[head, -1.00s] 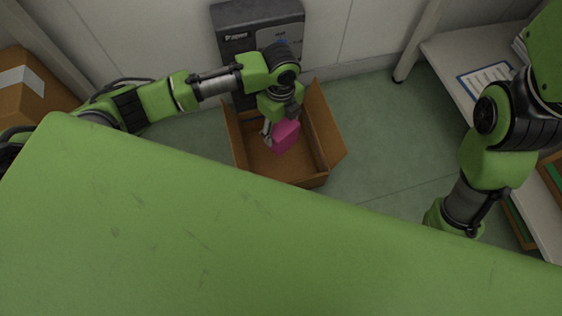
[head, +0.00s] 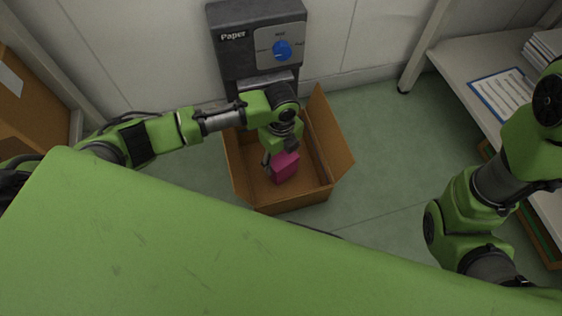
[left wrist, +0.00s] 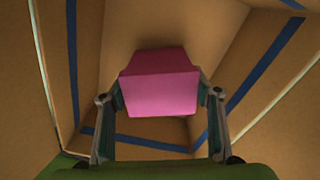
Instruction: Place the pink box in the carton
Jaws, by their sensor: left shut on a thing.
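The pink box (head: 285,167) is inside the open brown carton (head: 292,203), which stands on the floor with its flaps up. My left gripper (head: 271,158) reaches down into the carton and is shut on the pink box. In the left wrist view the pink box (left wrist: 161,85) sits between the two fingers, with the carton's walls (left wrist: 90,60) and blue tape lines around it. I cannot tell whether the box touches the carton's bottom. My right arm shows at the right of the head view, but its gripper is out of the picture.
A dark paper unit (head: 257,45) with a blue knob is at the wall behind the carton. A shelf (head: 470,60) with a clipboard (head: 502,93) stands at the right. Another cardboard box (head: 30,105) is at the far left. The green floor (head: 385,150) right of the carton is clear.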

